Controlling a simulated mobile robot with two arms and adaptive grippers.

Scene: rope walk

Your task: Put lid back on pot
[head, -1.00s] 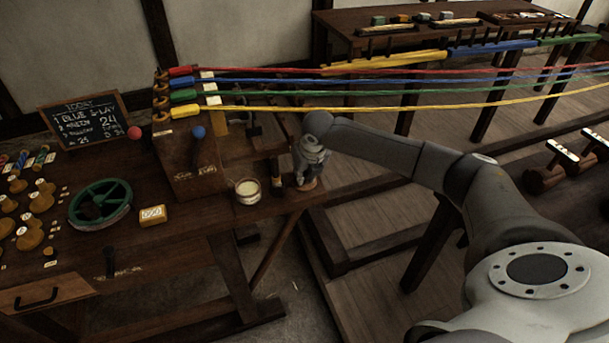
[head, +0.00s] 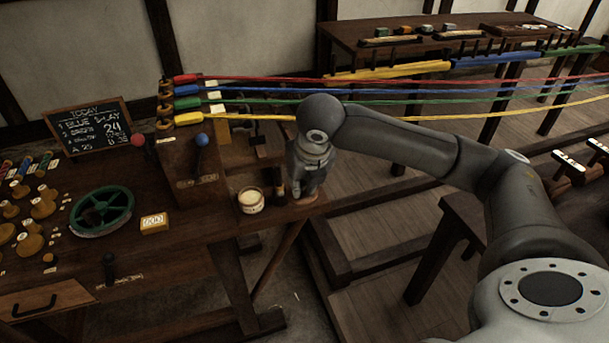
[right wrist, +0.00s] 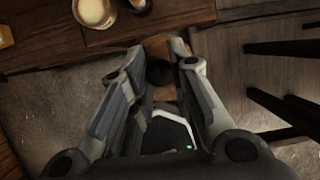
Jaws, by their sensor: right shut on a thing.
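The pot (head: 251,201) is a small round jar with a pale, cream-coloured open top. It stands near the front right corner of the wooden bench and also shows at the top of the right wrist view (right wrist: 95,12). My right gripper (head: 306,192) points down at the bench corner, to the right of the pot. It is shut on the dark knob of the lid, a brown wooden disc (right wrist: 158,45). The fingers hide part of the lid, and I cannot tell whether it touches the bench. My left gripper is not in view.
A small dark upright item (head: 279,186) stands between the pot and my right gripper. Behind are a wooden post block with a blue-knobbed lever (head: 202,140) and stretched coloured ropes (head: 400,100).

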